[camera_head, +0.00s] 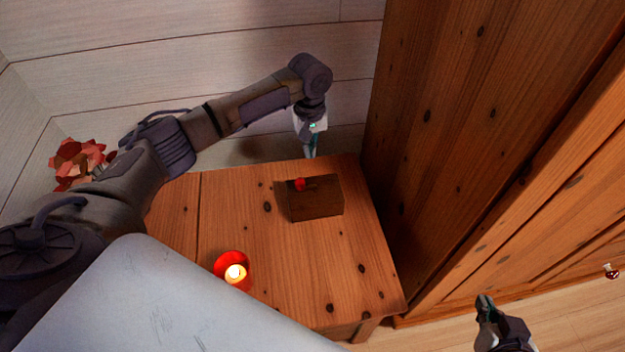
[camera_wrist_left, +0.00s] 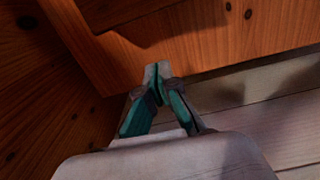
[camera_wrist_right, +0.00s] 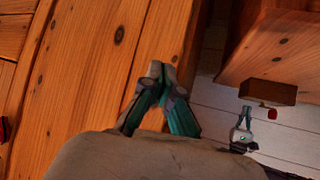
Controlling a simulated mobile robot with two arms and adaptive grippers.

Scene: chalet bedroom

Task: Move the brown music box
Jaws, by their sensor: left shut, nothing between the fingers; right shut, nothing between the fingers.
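My left gripper (camera_head: 310,153) points down behind the box, near the table's back edge. It is shut, empty and apart from the box; its closed fingertips also show in the left wrist view (camera_wrist_left: 157,72). My right gripper (camera_head: 485,302) is shut and empty, low at the front right, beyond the table's right edge and far from the box.
A lit candle in a red holder (camera_head: 232,268) stands on the table's front left. A tall wooden wardrobe (camera_head: 460,120) rises close along the right. A pale plank wall (camera_head: 180,60) is behind. Red flowers (camera_head: 80,162) are at the left. The table's middle is clear.

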